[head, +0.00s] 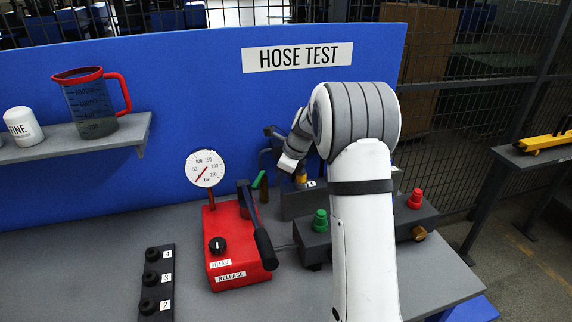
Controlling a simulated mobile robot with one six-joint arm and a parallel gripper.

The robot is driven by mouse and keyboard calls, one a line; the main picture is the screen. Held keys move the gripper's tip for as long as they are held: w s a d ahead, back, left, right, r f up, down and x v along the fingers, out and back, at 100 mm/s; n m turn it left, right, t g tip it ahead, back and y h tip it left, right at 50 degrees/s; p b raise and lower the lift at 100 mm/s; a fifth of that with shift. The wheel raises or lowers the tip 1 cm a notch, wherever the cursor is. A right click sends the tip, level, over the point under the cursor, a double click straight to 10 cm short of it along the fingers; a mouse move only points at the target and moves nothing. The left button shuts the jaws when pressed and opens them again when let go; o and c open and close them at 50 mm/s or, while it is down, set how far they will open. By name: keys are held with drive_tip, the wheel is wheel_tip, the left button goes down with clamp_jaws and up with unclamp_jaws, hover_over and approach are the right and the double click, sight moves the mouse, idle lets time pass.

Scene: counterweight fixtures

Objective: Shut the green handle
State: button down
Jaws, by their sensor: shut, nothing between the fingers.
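A narrow green handle (259,179) shows behind the red pump, tilted up to the right. Its lower part and its mount are hard to make out. My gripper (268,144) is above and just right of the green handle, in front of the blue panel. It is shut and empty. I cannot tell whether it touches the handle. A green knob (320,220) also stands upright on a dark grey block (316,240), below my gripper. My white arm hides the middle of that block.
The red pump (232,250) with a gauge (205,169) and black lever (262,240) stands left of my arm. A red knob (415,199) is on the right. A black strip (156,285) lies front left. A shelf (75,140) holds a jug (88,105).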

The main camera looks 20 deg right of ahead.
sight(259, 179)
drive_tip(key=shift+w+a+f+p, duration=0.2)
drive_tip(key=shift+w+a, duration=0.2)
drive_tip(key=shift+a, duration=0.25)
drive_tip(key=shift+w+a+f+p, duration=0.2)
drive_tip(key=shift+w+a, duration=0.15)
drive_tip(key=shift+a, duration=0.25)
drive_tip(key=shift+w+a+f+p, duration=0.2)
drive_tip(key=shift+w+a, duration=0.2)
drive_tip(key=shift+a, duration=0.25)
drive_tip(key=shift+d+r, duration=0.1)
drive_tip(key=shift+d, duration=0.1)
